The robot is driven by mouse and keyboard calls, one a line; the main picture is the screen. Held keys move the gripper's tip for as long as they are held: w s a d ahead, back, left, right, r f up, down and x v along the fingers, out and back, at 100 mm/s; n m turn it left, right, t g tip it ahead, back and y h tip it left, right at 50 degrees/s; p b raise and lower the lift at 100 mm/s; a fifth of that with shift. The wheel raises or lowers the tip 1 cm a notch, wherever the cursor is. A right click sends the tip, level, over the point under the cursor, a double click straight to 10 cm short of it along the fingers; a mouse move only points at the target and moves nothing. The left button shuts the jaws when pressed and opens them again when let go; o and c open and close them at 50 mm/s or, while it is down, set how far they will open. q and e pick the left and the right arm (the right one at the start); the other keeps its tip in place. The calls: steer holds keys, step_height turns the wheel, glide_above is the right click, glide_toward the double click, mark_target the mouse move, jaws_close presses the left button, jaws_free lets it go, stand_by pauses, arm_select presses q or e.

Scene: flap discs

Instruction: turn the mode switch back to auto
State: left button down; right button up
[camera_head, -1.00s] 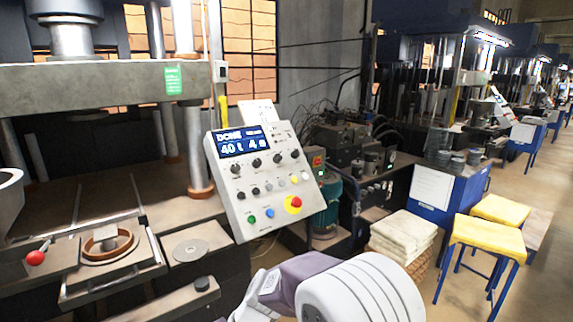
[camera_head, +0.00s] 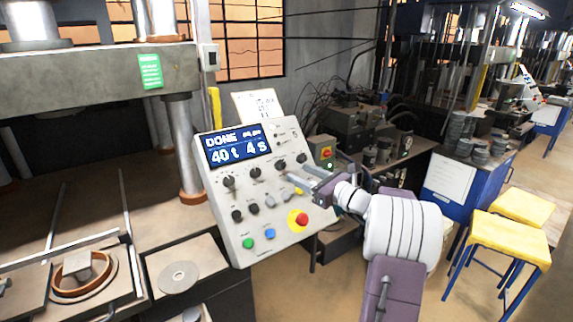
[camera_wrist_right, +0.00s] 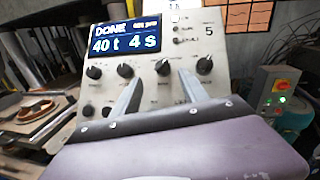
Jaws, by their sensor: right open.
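The control panel (camera_head: 262,240) is a pale tilted box with a lit screen (camera_head: 238,146) reading DONE, 40 t, 4 s. A row of black knobs (camera_head: 255,173) sits below the screen; they also show in the wrist view (camera_wrist_right: 94,72). Smaller black knobs (camera_head: 237,215) sit lower. The labels are too small to tell which knob is the mode switch. My right gripper (camera_head: 299,183) is at the panel's right side, in front of its face, partly hiding the controls there. My left gripper is out of view.
A red emergency button (camera_head: 301,218) on yellow, a green button (camera_head: 248,243) and a blue button (camera_head: 270,234) sit low on the panel. The press column (camera_head: 185,140) stands left of the panel. Yellow-topped stools (camera_head: 505,240) stand to the right.

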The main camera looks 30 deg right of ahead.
mark_target(283, 165)
steer(key=x, duration=0.2)
steer(key=p+x, duration=0.1)
steer(key=x, duration=0.3)
steer(key=shift+w+d+f+p, duration=0.2)
steer(key=shift+d+p, duration=0.1)
steer(key=shift+d, duration=0.1)
steer(key=shift+w+a+r, duration=0.15)
steer(key=shift+w+a, duration=0.15)
steer(key=shift+a, duration=0.1)
steer(key=shift+w+d, duration=0.1)
steer(key=shift+w, duration=0.15)
steer(key=c, duration=0.5)
jaws_close()
